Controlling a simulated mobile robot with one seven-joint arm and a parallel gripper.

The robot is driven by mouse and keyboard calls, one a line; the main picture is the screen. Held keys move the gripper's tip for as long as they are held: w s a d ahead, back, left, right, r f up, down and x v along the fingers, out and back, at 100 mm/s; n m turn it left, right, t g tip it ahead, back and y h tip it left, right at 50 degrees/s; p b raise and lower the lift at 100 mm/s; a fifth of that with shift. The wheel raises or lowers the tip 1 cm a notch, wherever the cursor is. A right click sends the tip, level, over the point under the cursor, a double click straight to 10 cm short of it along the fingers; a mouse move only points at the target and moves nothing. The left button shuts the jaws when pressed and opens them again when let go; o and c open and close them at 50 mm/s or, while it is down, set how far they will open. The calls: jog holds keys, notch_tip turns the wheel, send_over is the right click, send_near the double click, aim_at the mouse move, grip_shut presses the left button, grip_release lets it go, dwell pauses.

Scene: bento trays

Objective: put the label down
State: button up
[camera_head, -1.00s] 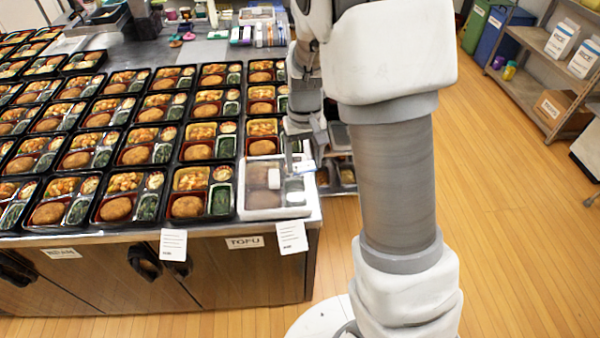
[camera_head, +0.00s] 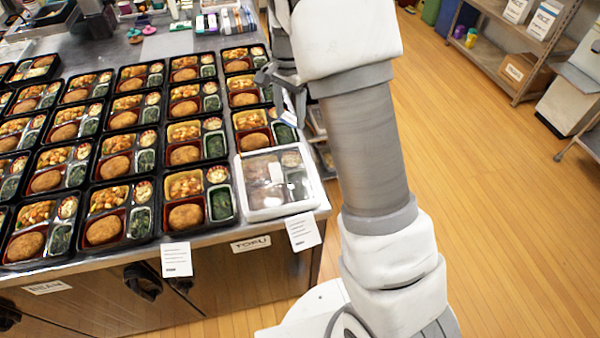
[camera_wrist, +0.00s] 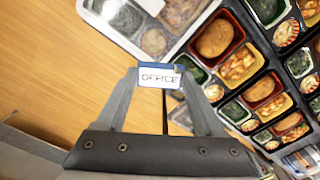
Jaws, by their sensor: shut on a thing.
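My gripper (camera_head: 282,92) is above the right edge of the counter, beyond the lidded tray. In the wrist view, my gripper (camera_wrist: 160,84) is shut on a small white label (camera_wrist: 161,77) with a blue edge that reads "OFFICE". In the head view the label (camera_head: 288,112) is small and partly hidden by the fingers. One bento tray with a clear lid and white rim (camera_head: 240,200) stands at the counter's front right corner, and it also shows in the wrist view (camera_wrist: 183,48). A small white patch (camera_head: 277,172) lies on its lid.
Rows of open black bento trays (camera_head: 155,222) fill the counter. Paper sheets (camera_head: 176,259) hang at the front edge, and a "TOFU" sign (camera_head: 251,244) is on the cabinet front. A shelf (camera_head: 490,70) stands at the right. The wooden floor (camera_head: 480,220) between is clear.

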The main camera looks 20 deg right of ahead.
jog(key=w+m, duration=0.3)
jog(key=m, duration=0.2)
jog(key=m+b, duration=0.2)
send_over(300, 171)
notch_tip(300, 171, down, 7)
jog(key=shift+w+r, duration=0.1)
jog(key=shift+r, duration=0.05)
notch_tip(300, 171, down, 4)
jog(key=shift+f, duration=0.1)
